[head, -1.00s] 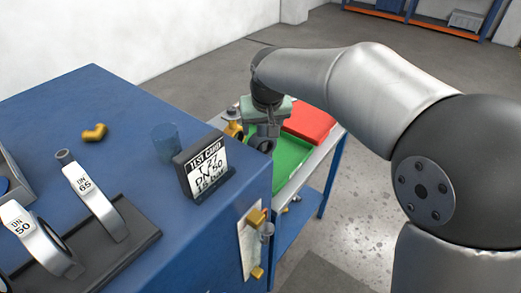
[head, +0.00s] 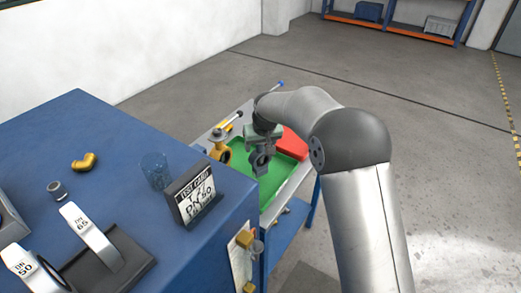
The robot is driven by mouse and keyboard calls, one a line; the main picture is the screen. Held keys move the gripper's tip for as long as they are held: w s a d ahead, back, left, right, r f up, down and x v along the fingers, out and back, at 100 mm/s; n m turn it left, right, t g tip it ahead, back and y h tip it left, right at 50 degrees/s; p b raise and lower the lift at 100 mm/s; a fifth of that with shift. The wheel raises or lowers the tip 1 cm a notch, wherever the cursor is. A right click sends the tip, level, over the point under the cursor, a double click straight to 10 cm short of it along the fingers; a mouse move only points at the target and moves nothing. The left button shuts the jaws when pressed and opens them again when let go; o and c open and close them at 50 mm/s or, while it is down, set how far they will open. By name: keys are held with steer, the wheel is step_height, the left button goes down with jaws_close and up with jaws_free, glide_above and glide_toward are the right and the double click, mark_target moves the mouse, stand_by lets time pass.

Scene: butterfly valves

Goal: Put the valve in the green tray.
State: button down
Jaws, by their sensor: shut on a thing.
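My gripper (head: 264,146) points down above the cart and is shut on a dark grey ring-shaped valve (head: 260,161). The valve hangs below the jaws over the left part of the green tray (head: 289,173). I cannot tell whether it touches the tray floor. The gripper and valve hide part of the tray. The fingertips are too small to make out clearly.
A brass-coloured valve (head: 219,151) stands left of the green tray, close to my gripper. A red tray (head: 294,142) lies behind.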

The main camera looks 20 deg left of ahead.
mark_target(261, 152)
steer(key=shift+w+f+p, duration=0.2)
steer(key=shift+f+p, duration=0.1)
steer(key=shift+f, duration=1.35)
steer(key=shift+f, duration=0.15)
steer(key=shift+c, duration=1.5)
jaws_free()
